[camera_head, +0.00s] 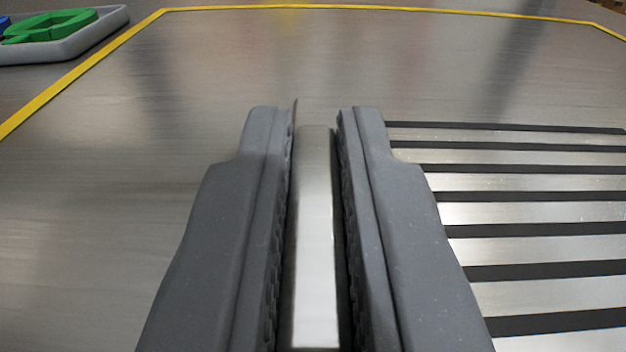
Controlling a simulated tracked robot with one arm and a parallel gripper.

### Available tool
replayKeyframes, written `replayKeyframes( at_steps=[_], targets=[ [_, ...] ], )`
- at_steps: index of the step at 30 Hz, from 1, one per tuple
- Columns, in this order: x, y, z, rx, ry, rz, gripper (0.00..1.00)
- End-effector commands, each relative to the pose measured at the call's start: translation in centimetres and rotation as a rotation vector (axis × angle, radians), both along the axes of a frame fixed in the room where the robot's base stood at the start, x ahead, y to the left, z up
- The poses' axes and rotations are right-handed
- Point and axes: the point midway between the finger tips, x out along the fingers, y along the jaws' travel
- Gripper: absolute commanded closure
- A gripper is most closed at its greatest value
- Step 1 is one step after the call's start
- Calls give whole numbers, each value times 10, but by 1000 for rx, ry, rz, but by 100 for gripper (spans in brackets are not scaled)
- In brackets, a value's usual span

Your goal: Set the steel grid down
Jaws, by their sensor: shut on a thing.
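My gripper (314,112) is in the middle of the view, its two grey fingers shut on a narrow, shiny steel bar (316,230), which looks like part of the steel grid. The grid (540,212) shows to the right of the right finger as bright steel strips with dark stripes between them, running out of the right edge of the view. The right finger hides where the bar and the strips would join. I cannot tell whether the grid touches the surface below or hangs just above it.
A brushed metal worktop (120,200) lies below, bare to the left and ahead. A yellow line (60,88) borders it on the left and far side. A grey tray (100,32) with green and blue things stands outside the line at the far left.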

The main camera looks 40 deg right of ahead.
Motion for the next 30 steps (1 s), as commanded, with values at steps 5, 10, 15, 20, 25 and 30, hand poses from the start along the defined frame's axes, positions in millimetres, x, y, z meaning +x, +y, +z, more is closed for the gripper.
replayKeyframes(
  at_steps=[5,10,15,20,25,30],
  targets=[
    [0,0,0,0,0,0,67],
    [0,0,-1,0,0,0,67],
    [-4,4,1,0,1,2,67],
    [-23,19,3,1,2,4,67],
    [-53,40,4,0,5,6,67],
    [-76,57,7,2,0,3,67]
  ],
)
